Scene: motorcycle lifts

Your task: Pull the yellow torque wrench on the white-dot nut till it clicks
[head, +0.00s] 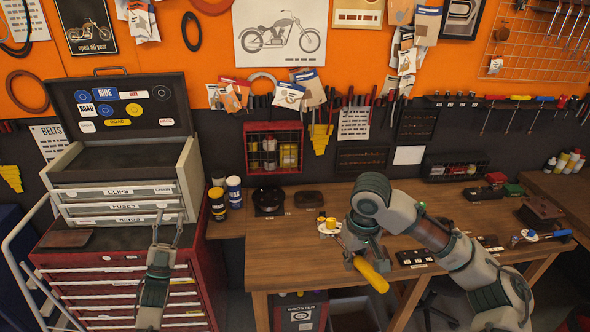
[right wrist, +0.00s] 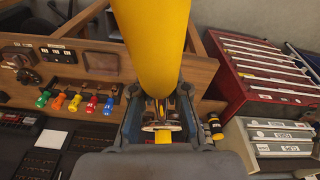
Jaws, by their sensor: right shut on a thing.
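The yellow torque wrench handle (head: 372,276) is in my right gripper (head: 353,258), above the front edge of the wooden bench. In the right wrist view the yellow handle (right wrist: 155,45) fills the top middle, between the jaws of the right gripper (right wrist: 160,115). A pale round piece with a yellow top (head: 329,227) sits on the bench just behind that gripper. The white-dot nut cannot be made out, and my right arm covers part of that area. My left gripper (head: 166,236) is empty, fingers apart and pointing up, in front of the drawer cabinet.
The wooden bench (head: 280,255) has clear top left of the right gripper. A red tool cabinet (head: 190,285) with a grey drawer chest (head: 120,200) stands at left. A blue-handled tool (head: 555,236) lies at the right. Several coloured knobs (right wrist: 75,103) show in the wrist view.

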